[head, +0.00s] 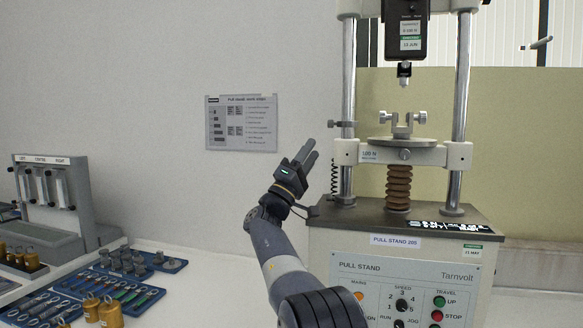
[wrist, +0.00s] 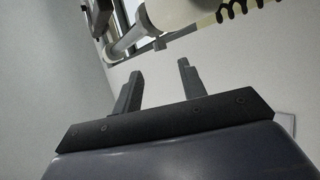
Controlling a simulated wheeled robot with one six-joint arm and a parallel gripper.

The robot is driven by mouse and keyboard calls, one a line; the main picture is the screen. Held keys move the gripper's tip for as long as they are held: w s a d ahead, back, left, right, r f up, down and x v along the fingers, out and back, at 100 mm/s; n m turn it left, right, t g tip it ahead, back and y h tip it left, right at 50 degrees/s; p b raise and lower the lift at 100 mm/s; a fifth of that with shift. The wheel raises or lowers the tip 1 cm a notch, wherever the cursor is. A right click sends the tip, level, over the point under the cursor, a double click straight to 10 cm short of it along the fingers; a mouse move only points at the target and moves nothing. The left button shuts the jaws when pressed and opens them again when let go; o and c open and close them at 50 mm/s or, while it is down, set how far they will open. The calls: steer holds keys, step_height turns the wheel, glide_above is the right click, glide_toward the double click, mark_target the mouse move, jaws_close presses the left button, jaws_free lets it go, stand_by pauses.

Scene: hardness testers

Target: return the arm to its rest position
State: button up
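My arm (head: 275,250) reaches up from the bottom middle of the head view, with my gripper (head: 308,152) raised just left of the pull stand's left column. In the wrist view my gripper (wrist: 160,70) shows two dark fingers standing apart, with nothing between them. The pull stand (head: 405,222) stands to the right of the arm. Part of a pale round bar and a dark coiled piece (wrist: 232,10) show beyond the fingers in the wrist view. I cannot tell if the gripper touches the stand; a gap shows in the head view.
A printed wall sheet (head: 241,124) hangs behind and left of my gripper. At left are a grey tester (head: 82,190), blue trays (head: 128,295) of small parts and brass weights (head: 110,312). The space above and left of the gripper looks clear.

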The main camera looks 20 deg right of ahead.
mark_target(330, 124)
steer(key=shift+r, duration=0.1)
steer(key=shift+p+x, duration=2.7)
steer(key=shift+x, duration=2.7)
